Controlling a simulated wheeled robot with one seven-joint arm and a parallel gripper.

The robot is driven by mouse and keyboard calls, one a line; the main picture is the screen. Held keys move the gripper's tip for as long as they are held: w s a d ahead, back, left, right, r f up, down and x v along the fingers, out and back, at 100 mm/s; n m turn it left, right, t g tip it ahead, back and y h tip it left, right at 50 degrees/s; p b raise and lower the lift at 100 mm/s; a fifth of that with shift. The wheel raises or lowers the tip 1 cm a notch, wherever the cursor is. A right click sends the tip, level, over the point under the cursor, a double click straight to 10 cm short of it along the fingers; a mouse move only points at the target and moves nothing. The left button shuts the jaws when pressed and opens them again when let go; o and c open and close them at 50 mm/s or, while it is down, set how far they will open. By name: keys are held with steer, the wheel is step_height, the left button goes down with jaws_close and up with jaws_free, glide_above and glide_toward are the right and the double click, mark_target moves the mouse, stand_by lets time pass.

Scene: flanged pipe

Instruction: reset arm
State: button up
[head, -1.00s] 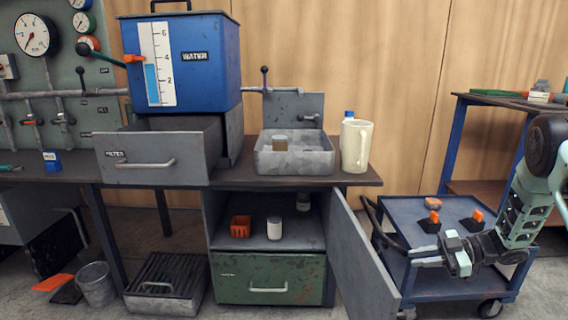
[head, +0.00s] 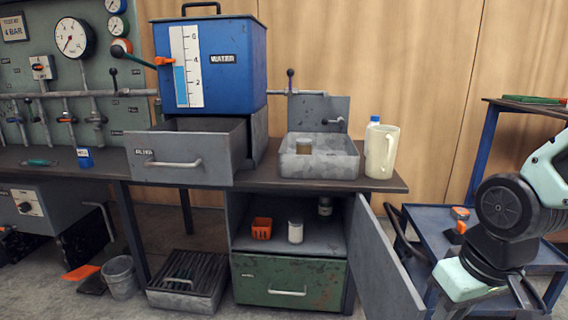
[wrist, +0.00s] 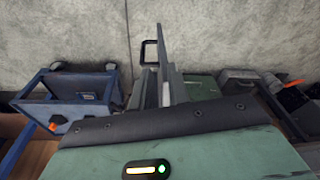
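My arm (head: 505,205) is bent at the right side of the head view, in front of the blue cart. A pale green part of it reaches down toward the bottom edge there. My gripper's fingertips do not show in the head view. I cannot tell whether the gripper is open or shut. I see nothing held.
The open grey cabinet door (head: 385,262) stands just left of my arm. The blue cart (head: 418,218) is behind the arm. The bench holds a grey basin (head: 320,165), a cream jug (head: 381,152) and a blue water tank (head: 235,75). The filter drawer (head: 180,160) is pulled out.

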steer(key=s+a+r+n+g, duration=0.15)
steer(key=s+a+n, duration=0.35)
steer(key=s+a, duration=0.55)
step_height(320, 180, up, 36)
steer(key=p, duration=3.6)
steer(key=shift+a+r, duration=0.2)
steer(key=shift+r, duration=0.05)
